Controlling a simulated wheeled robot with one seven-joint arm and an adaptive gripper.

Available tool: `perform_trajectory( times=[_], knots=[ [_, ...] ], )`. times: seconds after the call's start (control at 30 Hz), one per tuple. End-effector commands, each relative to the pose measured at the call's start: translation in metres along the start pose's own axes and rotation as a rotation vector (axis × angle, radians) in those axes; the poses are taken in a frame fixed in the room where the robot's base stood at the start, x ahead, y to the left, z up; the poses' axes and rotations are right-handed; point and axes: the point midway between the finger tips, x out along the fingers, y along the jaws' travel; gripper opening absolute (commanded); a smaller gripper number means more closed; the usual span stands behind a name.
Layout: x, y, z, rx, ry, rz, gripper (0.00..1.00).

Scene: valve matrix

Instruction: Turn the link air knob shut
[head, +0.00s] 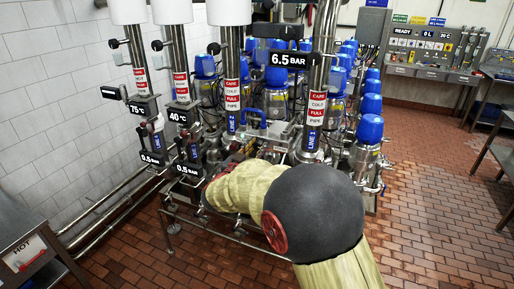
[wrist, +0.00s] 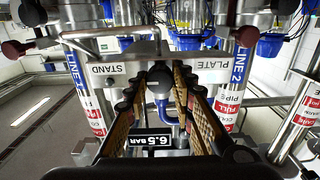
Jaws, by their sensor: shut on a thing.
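In the wrist view, my gripper (wrist: 160,78) has its two padded fingers on either side of a small dark knob (wrist: 159,73) between the STAND and PLATE labels. I take this to be the link air knob; it is partly hidden by the fingers, and its turn position cannot be read. A blue bent pipe (wrist: 162,103) shows behind it between the fingers. In the head view my own arm hides the gripper and the knob.
A 6.5 BAR sign (head: 289,59) hangs on the column at centre; it also shows in the wrist view (wrist: 148,144). LINE-1 and LINE-2 pipes flank the fingers. Several blue-capped valves (head: 369,128) stand to the right. The brick floor (head: 440,200) at right is clear.

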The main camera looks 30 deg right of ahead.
Motion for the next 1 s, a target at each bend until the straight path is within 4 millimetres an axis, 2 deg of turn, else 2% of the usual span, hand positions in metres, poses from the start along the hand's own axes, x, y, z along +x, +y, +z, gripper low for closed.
perform_trajectory(
  times=[0.17,0.53,1.0],
  knots=[
    [-0.0001,-0.0002,0.0001,0.0,0.0,-0.001,0.0],
    [-0.0001,0.0,0.0014,0.068,0.0,0.0,0.0],
    [-0.0001,0.0012,0.0044,0.451,0.0,-0.001,0.0]
  ],
)
